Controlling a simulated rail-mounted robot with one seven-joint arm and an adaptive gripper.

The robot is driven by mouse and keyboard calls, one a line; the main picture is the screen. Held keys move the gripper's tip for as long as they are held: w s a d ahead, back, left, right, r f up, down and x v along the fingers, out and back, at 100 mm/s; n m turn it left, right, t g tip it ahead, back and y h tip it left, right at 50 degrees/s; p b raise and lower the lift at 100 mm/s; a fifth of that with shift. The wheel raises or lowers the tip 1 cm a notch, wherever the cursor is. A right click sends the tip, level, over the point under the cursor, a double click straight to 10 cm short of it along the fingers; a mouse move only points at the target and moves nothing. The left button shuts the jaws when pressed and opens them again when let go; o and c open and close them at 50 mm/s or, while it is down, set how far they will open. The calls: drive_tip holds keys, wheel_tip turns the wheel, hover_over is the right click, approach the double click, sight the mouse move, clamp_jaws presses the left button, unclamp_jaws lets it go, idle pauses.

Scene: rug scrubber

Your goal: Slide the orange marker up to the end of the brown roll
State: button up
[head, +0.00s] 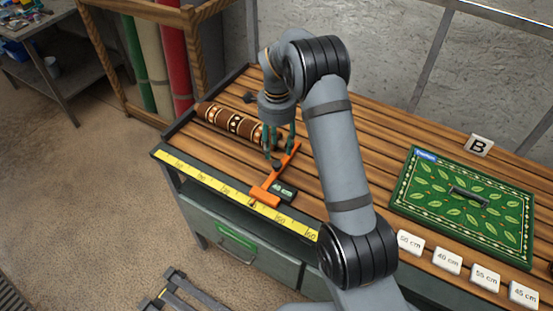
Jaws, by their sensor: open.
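The brown patterned roll (228,119) lies on the slatted bench at the left, its right end close to my gripper. The orange marker (266,195) is a T-shaped piece. Its wide head sits at the yellow ruler (220,190) on the front edge, and its long arm runs back across the slats, a little right of the roll's end. My gripper (281,156) is open and low over the marker's long arm, fingers pointing down. I cannot tell whether the fingers touch the arm or stand around it. My gripper partly hides the roll's right end.
A small dark block with a green display (284,191) sits against the marker. A green leaf-patterned mat (465,203) lies at the right, behind white length cards (447,260). Bare slats lie between marker and mat, partly behind my arm.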

sight(277, 163)
wheel_tip(277, 163, down, 7)
drive_tip(key=shift+f+p, duration=0.1)
drive_tip(key=shift+p, duration=0.75)
drive_tip(key=shift+c, duration=1.1)
drive_tip(key=c, duration=0.7)
drive_tip(key=shift+c, duration=0.3)
